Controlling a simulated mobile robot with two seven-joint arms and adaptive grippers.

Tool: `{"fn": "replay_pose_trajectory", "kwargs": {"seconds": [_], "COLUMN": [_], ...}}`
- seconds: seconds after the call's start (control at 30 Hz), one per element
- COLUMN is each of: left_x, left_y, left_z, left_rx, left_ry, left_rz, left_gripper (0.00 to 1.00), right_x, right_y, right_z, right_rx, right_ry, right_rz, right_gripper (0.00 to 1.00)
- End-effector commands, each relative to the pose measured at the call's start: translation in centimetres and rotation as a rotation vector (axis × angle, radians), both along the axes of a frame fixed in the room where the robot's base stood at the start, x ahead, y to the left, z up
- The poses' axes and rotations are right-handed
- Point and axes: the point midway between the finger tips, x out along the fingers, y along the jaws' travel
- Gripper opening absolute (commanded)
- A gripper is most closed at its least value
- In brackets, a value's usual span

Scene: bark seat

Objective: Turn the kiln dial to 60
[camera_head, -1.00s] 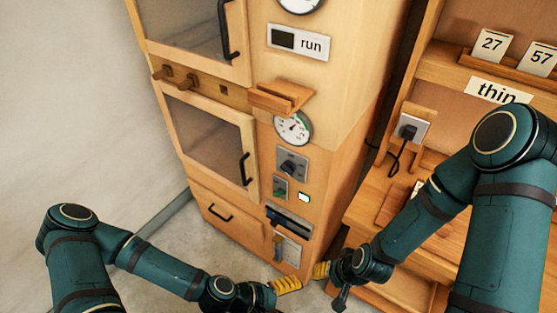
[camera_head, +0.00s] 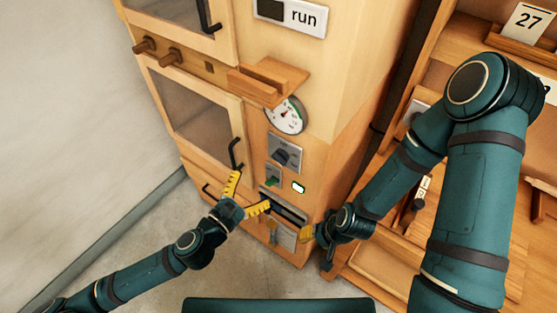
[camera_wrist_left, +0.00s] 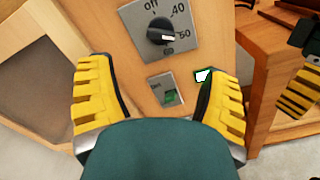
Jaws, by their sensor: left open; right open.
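The kiln dial (camera_head: 286,153) is a dark knob on a grey plate on the kiln front, below the round gauge. In the left wrist view the dial (camera_wrist_left: 160,32) shows "off", "40" and further marks; its white pointer mark faces right and slightly down, and the exact setting is unclear. My left gripper (camera_head: 246,196) is open and empty, below and left of the dial, apart from it. In the left wrist view its yellow fingers (camera_wrist_left: 160,70) spread wide below the dial. My right gripper (camera_head: 310,234) is open and empty near the kiln's lower right.
A green switch (camera_head: 273,180) and a lit indicator (camera_head: 298,188) sit below the dial. A wooden ledge (camera_head: 268,80) juts out above the gauge (camera_head: 285,115). A black door handle (camera_head: 236,153) is close to my left gripper. A wooden shelf unit (camera_head: 440,70) stands at right.

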Motion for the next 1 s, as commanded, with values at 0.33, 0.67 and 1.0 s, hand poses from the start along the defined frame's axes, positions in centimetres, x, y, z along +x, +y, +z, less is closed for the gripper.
{"fn": "replay_pose_trajectory", "kwargs": {"seconds": [0.33,0.67,1.0], "left_x": [3.4,8.0,9.5], "left_y": [-2.8,-6.1,-7.1], "left_z": [-0.2,0.0,0.0], "left_rx": [0.000,0.002,0.001], "left_ry": [-0.001,-0.001,0.000], "left_rz": [-0.005,-0.003,-0.002], "left_gripper": [0.78,0.78,0.78], "right_x": [-1.0,-0.9,-0.9], "right_y": [0.2,0.2,0.2], "right_z": [-3.8,-3.7,-3.8], "right_rx": [0.005,0.005,0.005], "right_ry": [0.023,0.021,0.020], "right_rz": [0.019,0.018,0.017], "right_gripper": [0.47,0.47,0.47]}}
